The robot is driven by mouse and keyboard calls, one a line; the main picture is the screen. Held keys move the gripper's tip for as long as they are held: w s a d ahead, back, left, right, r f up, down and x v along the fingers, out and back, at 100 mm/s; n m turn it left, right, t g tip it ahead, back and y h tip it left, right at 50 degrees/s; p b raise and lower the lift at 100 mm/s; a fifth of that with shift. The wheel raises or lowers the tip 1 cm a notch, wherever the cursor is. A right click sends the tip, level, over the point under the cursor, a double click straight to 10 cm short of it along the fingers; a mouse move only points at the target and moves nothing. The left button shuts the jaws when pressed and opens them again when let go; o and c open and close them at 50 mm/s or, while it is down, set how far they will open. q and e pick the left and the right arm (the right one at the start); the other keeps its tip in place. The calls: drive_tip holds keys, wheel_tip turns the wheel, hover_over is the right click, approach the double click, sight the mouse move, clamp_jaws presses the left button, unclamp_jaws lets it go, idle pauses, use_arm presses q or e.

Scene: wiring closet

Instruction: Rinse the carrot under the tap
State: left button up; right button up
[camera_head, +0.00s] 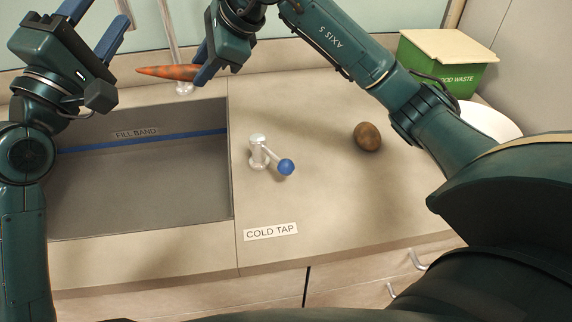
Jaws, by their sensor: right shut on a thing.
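An orange carrot (168,72) is held level above the back edge of the sink (140,190), its tip pointing left. My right gripper (203,73) is shut on its thick end. My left gripper (110,38) is at the upper left, with its blue fingers apart and nothing between them. The cold tap handle (259,150), with a blue knob at its lever's end, stands on the counter right of the sink. A pale vertical pipe (170,35) rises behind the carrot; its upper part is out of view. I cannot see any running water.
A brown round vegetable (367,137) lies on the counter (320,200) right of the tap handle. A green food waste bin (445,65) and a white plate (490,122) are at the back right. The sink has a blue fill band (190,134).

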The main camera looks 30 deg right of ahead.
use_arm(q)
drive_tip(key=s+d+f+n+g, duration=0.1)
drive_tip(key=s+d+f+g, duration=0.15)
drive_tip(key=f, duration=0.45)
drive_tip(key=s+d+f+g, duration=0.2)
drive_tip(key=s+f+g, duration=0.15)
drive_tip(key=f, duration=0.25)
drive_tip(key=g+y, duration=0.2)
drive_tip(key=g, duration=0.4)
approach(279, 170)
drive_tip(key=shift+w+a+r+n, duration=0.3)
drive_tip(key=shift+w+n, duration=0.1)
drive_tip(key=shift+s+d+f+g, duration=0.15)
drive_tip(key=shift+s+f+g, duration=0.1)
drive_tip(key=shift+g, duration=0.05)
drive_tip(key=x, duration=1.1)
drive_tip(key=shift+d, duration=0.4)
drive_tip(key=shift+w, duration=0.1)
drive_tip(key=shift+c, duration=0.6)
clamp_jaws()
